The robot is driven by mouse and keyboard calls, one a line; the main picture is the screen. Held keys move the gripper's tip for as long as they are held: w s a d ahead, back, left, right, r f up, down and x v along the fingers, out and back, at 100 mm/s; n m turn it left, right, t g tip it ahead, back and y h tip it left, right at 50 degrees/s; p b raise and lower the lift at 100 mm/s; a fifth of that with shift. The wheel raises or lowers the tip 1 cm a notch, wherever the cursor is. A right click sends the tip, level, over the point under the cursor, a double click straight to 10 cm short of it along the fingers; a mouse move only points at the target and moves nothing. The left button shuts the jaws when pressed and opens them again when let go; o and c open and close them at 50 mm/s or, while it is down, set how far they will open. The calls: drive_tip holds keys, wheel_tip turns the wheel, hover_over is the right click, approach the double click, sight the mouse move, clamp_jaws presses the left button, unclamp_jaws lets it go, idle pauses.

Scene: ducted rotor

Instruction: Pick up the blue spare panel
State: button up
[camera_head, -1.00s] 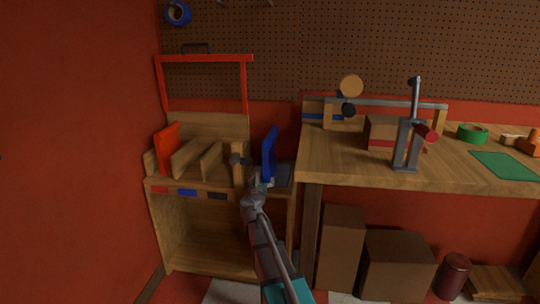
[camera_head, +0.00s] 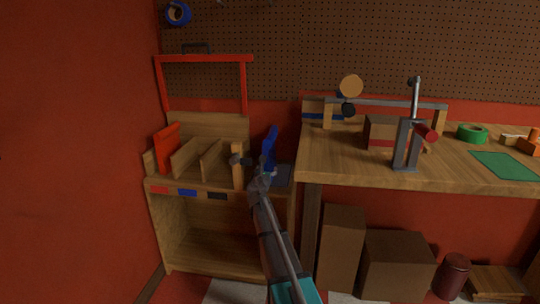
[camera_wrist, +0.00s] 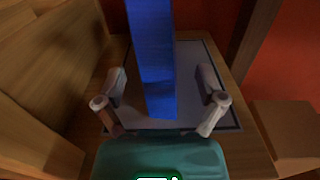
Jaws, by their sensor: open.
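The blue spare panel (camera_head: 270,148) stands upright, tilted slightly, on a grey pad (camera_head: 284,174) at the right end of the wooden rack. In the wrist view the blue panel (camera_wrist: 153,60) rises between the two fingers of my gripper (camera_wrist: 160,110), with a gap on each side. My gripper is open and touches neither face of the panel that I can see. In the head view my gripper (camera_head: 262,172) is at the panel's lower part, and my wrist partly hides its base.
The wooden rack (camera_head: 205,180) has slots, a red panel (camera_head: 166,147) at its left, and coloured labels on its front. A wooden divider (camera_head: 237,163) stands close left of the blue panel. The workbench (camera_head: 340,170) edge is close on the right.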

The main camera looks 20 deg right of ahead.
idle(0.3)
drive_tip(key=shift+f+x, duration=0.2)
drive_tip(key=shift+x, duration=2.45)
drive_tip(key=shift+d, duration=0.1)
clamp_jaws()
